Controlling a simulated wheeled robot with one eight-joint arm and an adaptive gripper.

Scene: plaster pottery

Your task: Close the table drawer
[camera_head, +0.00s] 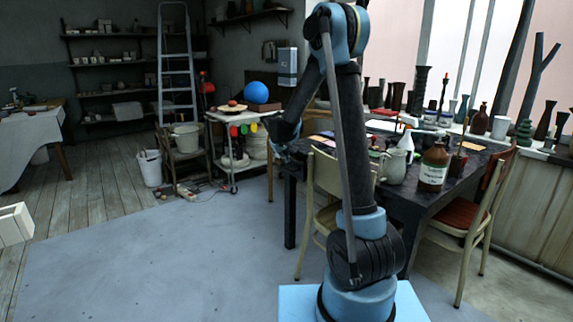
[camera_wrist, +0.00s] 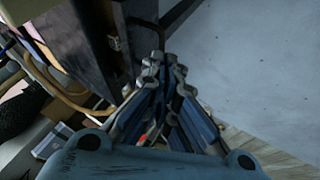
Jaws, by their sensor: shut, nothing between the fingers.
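The dark table (camera_head: 440,193) stands right of centre in the head view, crowded with bottles and jugs. My arm crosses in front of its left part, and I cannot make out the drawer there. My gripper (camera_head: 277,150) hangs by the table's left end. In the wrist view my gripper (camera_wrist: 165,62) has its fingers together with nothing between them. Dark panels of the table (camera_wrist: 90,55) are just beyond and left of the fingertips, with a small metal fitting on them. I cannot tell whether a panel is the drawer, how far it is open, or whether the fingers touch it.
A cream chair (camera_head: 318,205) stands at the table's near side, partly behind my arm. A chair with a red seat (camera_head: 470,222) is at the right. A white trolley (camera_head: 237,150) with a blue ball stands behind my gripper. The grey floor (camera_head: 150,260) at left is clear.

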